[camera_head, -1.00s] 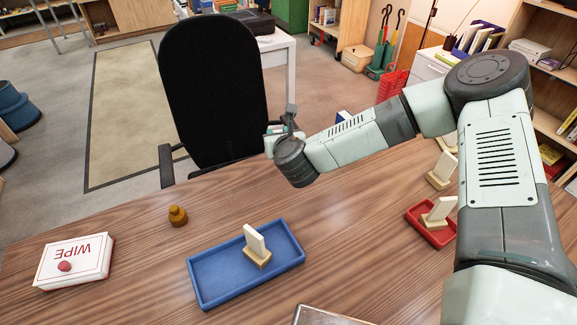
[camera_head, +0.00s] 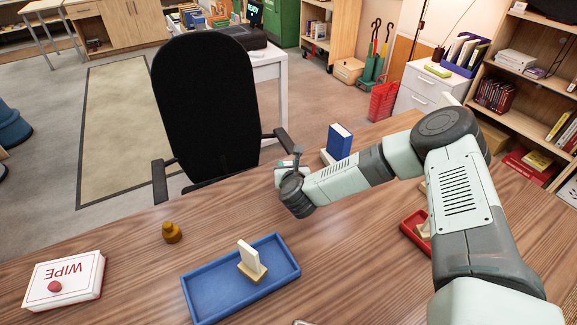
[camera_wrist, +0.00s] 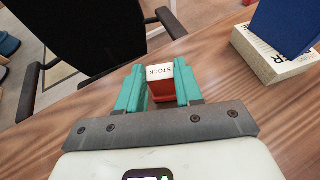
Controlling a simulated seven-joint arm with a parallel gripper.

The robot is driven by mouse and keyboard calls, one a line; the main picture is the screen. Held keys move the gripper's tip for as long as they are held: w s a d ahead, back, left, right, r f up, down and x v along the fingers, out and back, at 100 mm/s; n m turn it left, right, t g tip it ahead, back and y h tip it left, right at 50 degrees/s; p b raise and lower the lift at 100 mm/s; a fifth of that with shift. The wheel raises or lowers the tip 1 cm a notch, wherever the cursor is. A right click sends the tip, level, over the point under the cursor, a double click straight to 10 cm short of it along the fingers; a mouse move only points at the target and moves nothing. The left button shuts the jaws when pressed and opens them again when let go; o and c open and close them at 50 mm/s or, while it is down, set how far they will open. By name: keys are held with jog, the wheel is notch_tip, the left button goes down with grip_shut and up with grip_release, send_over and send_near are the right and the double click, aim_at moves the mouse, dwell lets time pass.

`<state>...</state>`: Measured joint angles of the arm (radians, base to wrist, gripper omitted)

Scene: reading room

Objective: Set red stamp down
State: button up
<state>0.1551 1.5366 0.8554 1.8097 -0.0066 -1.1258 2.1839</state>
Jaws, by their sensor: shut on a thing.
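In the wrist view, my gripper (camera_wrist: 160,76) has its two teal fingers on either side of a red block with a white top face reading STOCK, which I take as the red stamp (camera_wrist: 167,91). It is shut on this block. I cannot tell whether the block touches the table (camera_wrist: 225,85). In the head view, my gripper (camera_head: 287,168) is at the table's far edge, near the chair; my wrist hides most of the fingers and the stamp.
A blue tray (camera_head: 205,301) holds a cream upright piece. A red tray (camera_head: 411,234) is partly behind my arm.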

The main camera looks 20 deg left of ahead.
jog(key=shift+f, duration=0.15)
jog(key=o, duration=1.1)
jog(key=shift+c, duration=0.2)
jog(key=shift+r, duration=0.2)
jog(key=v, duration=1.2)
